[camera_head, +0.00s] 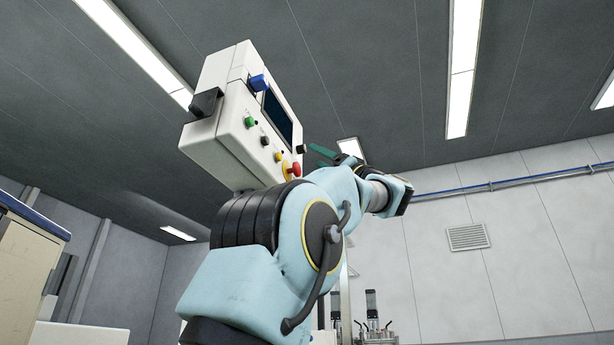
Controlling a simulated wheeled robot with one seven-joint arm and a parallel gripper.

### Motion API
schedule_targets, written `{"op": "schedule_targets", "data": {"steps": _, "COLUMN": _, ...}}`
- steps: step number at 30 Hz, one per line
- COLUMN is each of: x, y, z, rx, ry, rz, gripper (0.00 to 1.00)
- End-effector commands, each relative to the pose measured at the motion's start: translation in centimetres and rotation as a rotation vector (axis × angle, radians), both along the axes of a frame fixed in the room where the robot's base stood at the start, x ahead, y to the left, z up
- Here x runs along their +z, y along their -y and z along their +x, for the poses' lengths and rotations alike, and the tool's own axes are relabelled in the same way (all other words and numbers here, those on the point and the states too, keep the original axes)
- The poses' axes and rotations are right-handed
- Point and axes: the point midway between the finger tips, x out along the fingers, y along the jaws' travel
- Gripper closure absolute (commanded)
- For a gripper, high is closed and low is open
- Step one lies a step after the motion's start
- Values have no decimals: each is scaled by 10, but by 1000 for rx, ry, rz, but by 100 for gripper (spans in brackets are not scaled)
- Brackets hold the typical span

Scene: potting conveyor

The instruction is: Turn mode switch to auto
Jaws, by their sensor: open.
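A white control box (228,135) hangs tilted at upper centre, with a dark screen (278,115) on its face. Below the screen are a green button (249,122), a small black knob (265,140), a yellow button (278,157) and a red mushroom button (294,170). A blue lever or handle (258,82) sticks out near the top. The mode switch may be the black knob; I cannot read any labels. My gripper (328,154), with teal fingers, is open, right of the box's lower right corner and apart from the knob. Its fingertips are small and partly hidden.
A black block (205,103) sticks out of the box's left side. My pale blue arm fills the lower centre. A beige cabinet (28,262) with a blue top edge stands at left. Metal equipment (372,318) stands at bottom right of centre. The right side is open to the wall.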

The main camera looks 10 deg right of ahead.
Motion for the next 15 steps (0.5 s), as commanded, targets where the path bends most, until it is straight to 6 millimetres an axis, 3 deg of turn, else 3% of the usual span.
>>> {"op": "schedule_targets", "data": {"steps": 1, "x": 13, "y": -6, "z": 5, "rx": 3, "ry": -1, "rz": -1, "gripper": 38}}
{"op": "schedule_targets", "data": {"steps": 6, "x": 31, "y": -21, "z": 19, "rx": 3, "ry": 0, "rz": 1, "gripper": 38}}
{"op": "schedule_targets", "data": {"steps": 15, "x": 40, "y": -31, "z": 29, "rx": 1, "ry": -1, "rz": 0, "gripper": 38}}
